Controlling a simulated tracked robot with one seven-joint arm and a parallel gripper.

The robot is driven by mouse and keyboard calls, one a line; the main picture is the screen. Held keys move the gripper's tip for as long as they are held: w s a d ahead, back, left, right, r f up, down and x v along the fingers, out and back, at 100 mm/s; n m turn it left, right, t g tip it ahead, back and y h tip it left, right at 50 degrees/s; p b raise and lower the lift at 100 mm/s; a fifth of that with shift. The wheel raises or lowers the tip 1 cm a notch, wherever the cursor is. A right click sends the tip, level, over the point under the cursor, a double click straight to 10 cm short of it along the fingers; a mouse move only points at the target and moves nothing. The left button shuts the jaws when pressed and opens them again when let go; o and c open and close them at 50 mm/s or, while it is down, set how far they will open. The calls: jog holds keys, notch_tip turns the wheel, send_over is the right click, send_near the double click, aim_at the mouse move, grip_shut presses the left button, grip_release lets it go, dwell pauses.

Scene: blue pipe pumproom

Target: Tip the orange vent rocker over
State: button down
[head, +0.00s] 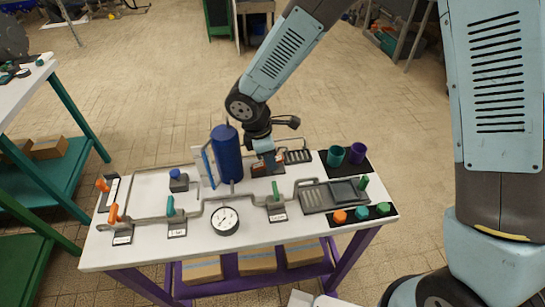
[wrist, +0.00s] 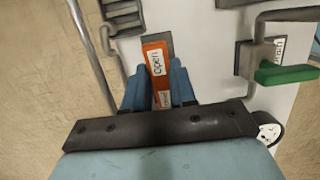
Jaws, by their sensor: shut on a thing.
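The orange vent rocker (wrist: 156,60) shows in the wrist view, with a white label reading "Open" on its face and a grey plate behind it. My gripper (wrist: 159,86) has its two blue fingers on either side of the rocker, shut on it. A lower part of a second label shows between the fingers. In the head view my gripper (head: 268,160) reaches down to the rocker (head: 258,170) on the white table, right of the blue tank. The fingers and wrist hide part of the rocker there, and its tilt is hard to tell.
The blue tank (head: 227,153) stands close on the left. A gauge (head: 225,220), grey pipes and a green lever (head: 275,188) lie in front; the lever also shows in the wrist view (wrist: 288,73).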

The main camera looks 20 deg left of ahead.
aim_at(258, 164)
jog(key=shift+w+a, duration=0.2)
dwell(0.4)
jog(key=c, duration=1.3)
grip_release()
jog(key=o, duration=0.4)
jog(key=shift+s, duration=0.1)
jog(key=v, duration=1.3)
jog(key=shift+s+a+r, duration=0.1)
jog(key=shift+a+r, duration=0.1)
jog(key=shift+r, duration=0.05)
jog(key=shift+d, duration=0.1)
